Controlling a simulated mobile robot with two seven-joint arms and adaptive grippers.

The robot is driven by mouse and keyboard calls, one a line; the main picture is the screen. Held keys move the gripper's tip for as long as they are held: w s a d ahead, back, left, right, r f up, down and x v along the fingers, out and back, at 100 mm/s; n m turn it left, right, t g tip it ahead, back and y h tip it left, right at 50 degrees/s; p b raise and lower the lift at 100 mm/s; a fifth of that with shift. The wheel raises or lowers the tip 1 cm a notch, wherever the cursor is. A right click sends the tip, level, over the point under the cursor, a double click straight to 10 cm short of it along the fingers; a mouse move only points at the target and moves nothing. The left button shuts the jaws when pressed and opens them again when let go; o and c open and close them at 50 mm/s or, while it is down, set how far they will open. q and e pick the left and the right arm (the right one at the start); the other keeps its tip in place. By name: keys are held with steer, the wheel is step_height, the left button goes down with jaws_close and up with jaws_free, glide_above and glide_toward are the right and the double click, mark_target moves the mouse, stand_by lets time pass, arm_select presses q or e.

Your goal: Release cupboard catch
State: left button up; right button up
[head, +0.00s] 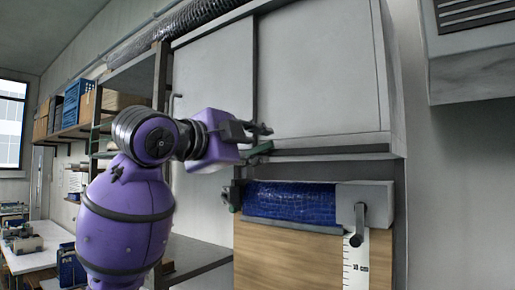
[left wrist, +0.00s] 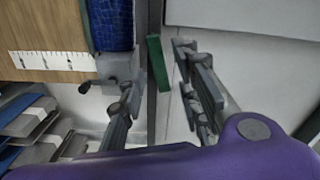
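The grey cupboard (head: 315,75) hangs on the wall, its front doors looking shut in the head view. A green bar (head: 258,149), which looks like the catch, sits at the cupboard's lower edge; it also shows in the left wrist view (left wrist: 157,62). My left gripper (head: 262,136) is beside this bar. In the left wrist view its fingers (left wrist: 155,82) are spread wide, with the green bar beyond the gap between them. I cannot see them touching it. My right gripper is in neither view.
Below the cupboard is a blue roll (head: 290,202) over a wooden panel (head: 285,258), with a crank handle (head: 358,225) and a ruler strip (head: 356,262). A grey wall box (head: 470,60) is at upper right. Shelves with boxes (head: 75,103) stand at the left.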

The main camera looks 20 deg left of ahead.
arm_select(q)
steer(key=shift+w+d, duration=0.2)
steer(key=shift+w, duration=0.3)
steer(key=shift+c, duration=0.2)
jaws_close()
steer(key=shift+a+f+m, duration=0.1)
steer(key=shift+f+m, duration=0.15)
steer(key=shift+m, duration=0.65)
steer(key=shift+f+m, duration=0.25)
steer(key=shift+m, duration=0.55)
